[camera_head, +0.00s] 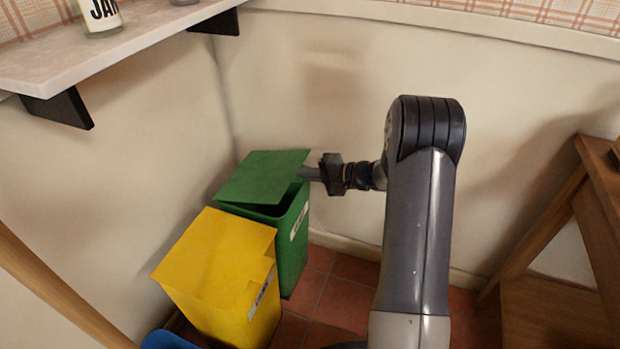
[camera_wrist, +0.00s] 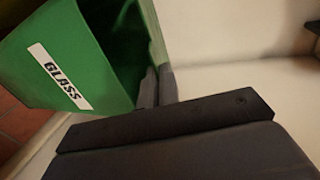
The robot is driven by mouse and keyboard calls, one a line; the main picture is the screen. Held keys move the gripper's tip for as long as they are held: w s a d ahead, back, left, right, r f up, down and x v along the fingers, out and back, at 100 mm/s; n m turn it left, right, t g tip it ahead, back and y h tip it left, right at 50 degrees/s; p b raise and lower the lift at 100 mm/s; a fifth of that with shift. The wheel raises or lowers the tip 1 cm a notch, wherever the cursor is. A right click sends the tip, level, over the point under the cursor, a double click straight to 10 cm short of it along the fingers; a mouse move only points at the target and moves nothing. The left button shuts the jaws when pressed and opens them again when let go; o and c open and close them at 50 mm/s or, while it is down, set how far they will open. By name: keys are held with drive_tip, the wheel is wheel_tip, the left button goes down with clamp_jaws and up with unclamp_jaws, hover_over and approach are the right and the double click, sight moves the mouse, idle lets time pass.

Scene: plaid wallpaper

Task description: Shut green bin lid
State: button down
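The green bin (camera_head: 292,243) stands in the corner by the wall. Its green lid (camera_head: 264,176) is tilted part-way open, with a dark gap between lid and rim. My gripper (camera_head: 303,173) is at the lid's right edge; I cannot tell whether it touches. In the wrist view, the green bin (camera_wrist: 55,45) shows a white GLASS label and a dark inside, with the lid (camera_wrist: 154,35) along the right of the opening.
A yellow bin (camera_head: 215,260) with its lid down stands in front of the green bin. Part of a blue bin (camera_head: 168,341) shows at the bottom. A shelf (camera_head: 120,50) with a jar (camera_head: 100,14) is at upper left. A wooden table (camera_head: 590,210) stands at right.

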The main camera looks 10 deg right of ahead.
drive_tip(key=a+r+h+p, duration=0.1)
drive_tip(key=r+p, duration=0.2)
drive_tip(key=w+a+r+g+h+p, duration=0.1)
drive_tip(key=r+p, duration=0.1)
drive_tip(key=r, duration=0.1)
drive_tip(key=w+a+r+g+h+p, duration=0.1)
drive_tip(key=r+p, duration=0.2)
drive_tip(key=shift+a+p, duration=0.15)
drive_tip(key=shift+p, duration=0.15)
drive_tip(key=w+a+r+g+h+p, duration=0.1)
drive_tip(key=w+a+r+p, duration=0.3)
drive_tip(key=p, duration=0.4)
drive_tip(key=shift+a+r+g+h+p, duration=0.4)
drive_tip(key=shift+a+r+h, duration=0.3)
drive_tip(key=shift+a+h, duration=0.1)
